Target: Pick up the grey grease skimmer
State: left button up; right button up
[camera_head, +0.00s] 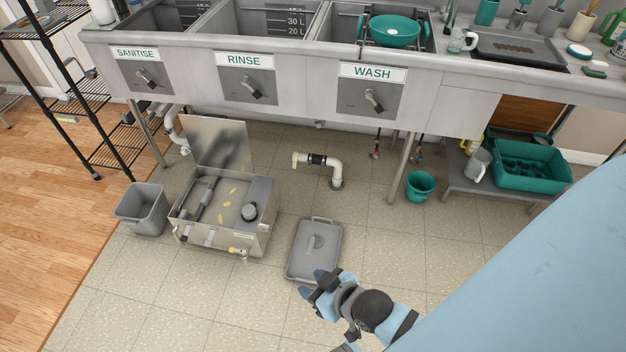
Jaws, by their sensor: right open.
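A small grey piece with a rounded end (315,243), which looks like the grease skimmer, lies on a grey tray (301,268) on the floor. Grey on grey, its outline is hard to tell. My right gripper (316,284) is open and empty at the near edge of the tray, a little below the grey piece in the picture. I cannot tell its height above the floor. My left gripper is not in view.
An open steel grease trap (222,240) with yellow bits inside stands left of the tray, beside a grey bin (142,210). A white pipe (335,170) rises behind. A green bucket (420,186) stands right, under the sink unit (310,85). Floor around the tray is clear.

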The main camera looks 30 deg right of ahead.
aim_at(313, 245)
jog(key=k+j, duration=0.35)
jog(key=l, duration=0.35)
jog(key=i+l+u, duration=0.15)
jog(key=l, duration=0.2)
jog(key=i+l, duration=0.3)
jog(key=l, duration=0.15)
jog(key=i, duration=0.75)
jog(key=j+u, duration=0.05)
